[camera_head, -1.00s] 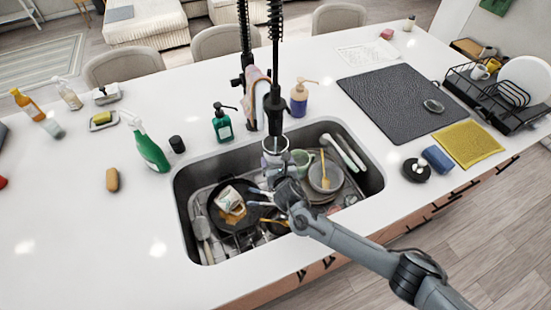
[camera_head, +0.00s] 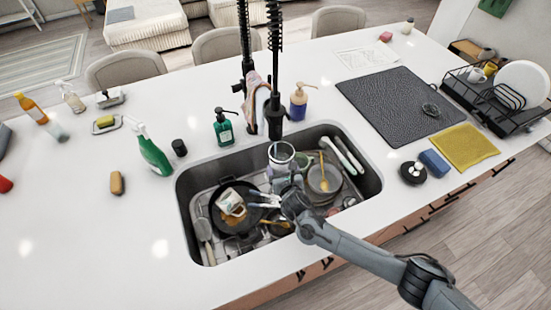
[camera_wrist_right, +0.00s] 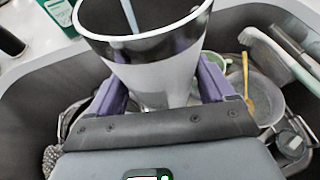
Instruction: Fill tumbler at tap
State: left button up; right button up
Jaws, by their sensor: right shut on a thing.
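The tumbler (camera_head: 281,160), a pale cup with a dark rim, is held above the sink, just below the black tap (camera_head: 273,118). My right gripper (camera_head: 286,176) is shut around its sides. In the right wrist view the tumbler (camera_wrist_right: 158,80) stands roughly upright between the purple finger pads, its open top showing. A thin pale streak, which looks like water, runs from above into its mouth. The water level inside is hidden. My left gripper is not in view.
The sink (camera_head: 190,222) below holds a dark pan (camera_head: 229,224), a grey bowl (camera_head: 324,178) and utensils. A teal soap bottle (camera_head: 223,128) and a blue pump bottle (camera_head: 298,104) stand behind it. A green spray bottle (camera_head: 152,153) stands to the left.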

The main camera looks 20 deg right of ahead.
jog(key=s+d+p, duration=0.4)
jog(key=s+p, duration=0.1)
jog(key=s, duration=0.1)
jog(key=shift+p, duration=0.4)
jog(key=shift+s+r, duration=0.1)
